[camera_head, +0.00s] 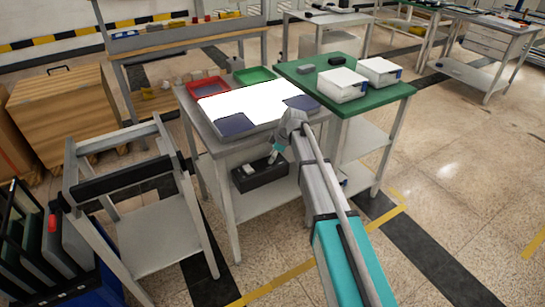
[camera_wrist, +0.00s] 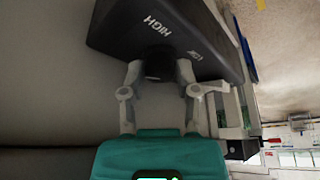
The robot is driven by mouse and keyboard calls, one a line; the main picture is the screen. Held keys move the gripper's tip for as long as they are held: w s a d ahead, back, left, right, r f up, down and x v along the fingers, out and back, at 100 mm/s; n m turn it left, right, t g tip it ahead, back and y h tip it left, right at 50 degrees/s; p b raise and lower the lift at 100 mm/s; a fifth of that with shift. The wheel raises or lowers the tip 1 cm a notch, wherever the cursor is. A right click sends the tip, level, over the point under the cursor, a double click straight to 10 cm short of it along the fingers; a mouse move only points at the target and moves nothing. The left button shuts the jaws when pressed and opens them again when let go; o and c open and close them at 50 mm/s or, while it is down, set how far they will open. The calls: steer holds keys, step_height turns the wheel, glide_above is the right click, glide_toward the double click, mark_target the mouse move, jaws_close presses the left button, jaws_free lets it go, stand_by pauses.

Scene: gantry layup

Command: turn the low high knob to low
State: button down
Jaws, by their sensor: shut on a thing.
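The control box (camera_head: 268,173) is black and sits low under the grey table's top in the head view. It fills the top of the wrist view (camera_wrist: 130,25), where white lettering reads HIGH, with a smaller, less legible label beside it. The dark knob (camera_wrist: 158,62) stands out from the box face below the lettering. My gripper (camera_wrist: 160,74) has one finger on each side of the knob and is shut on it. In the head view my gripper (camera_head: 277,153) reaches the box's top side. The knob's pointer direction cannot be made out.
The grey table (camera_head: 222,143) above carries a red tray (camera_head: 207,83), a green tray (camera_head: 255,75) and a bright white sheet (camera_head: 245,102). A green-topped table (camera_head: 385,98) with white boxes stands to the right. A grey rack (camera_head: 150,215) stands close on the left.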

steer(key=shift+s+a, duration=0.1)
steer(key=shift+c, duration=1.7)
jaws_free()
steer(key=shift+m, duration=0.5)
